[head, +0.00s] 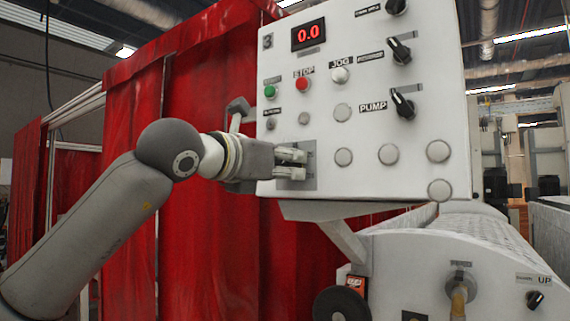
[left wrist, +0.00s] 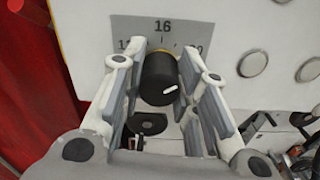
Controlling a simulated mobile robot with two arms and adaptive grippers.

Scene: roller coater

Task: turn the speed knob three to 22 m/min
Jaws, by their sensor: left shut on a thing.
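The speed knob is a black round knob (left wrist: 158,76) in the left wrist view, with a white pointer mark on its face toward the lower right. Behind it is a grey scale plate (left wrist: 165,27) with 16 at the top and partly covered numbers on either side. My left gripper (head: 291,163) is at the lower left of the white control panel (head: 360,120), shut on the knob. In the head view its fingers hide the knob; the plate's edge (head: 311,180) shows. My right gripper is in neither view.
The panel's red display (head: 308,34) reads 0.0, with a 3 beside it. Green (head: 270,91) and red (head: 302,84) buttons and black selector knobs (head: 403,105) sit above and right of my gripper. A red curtain (head: 210,240) hangs behind my arm.

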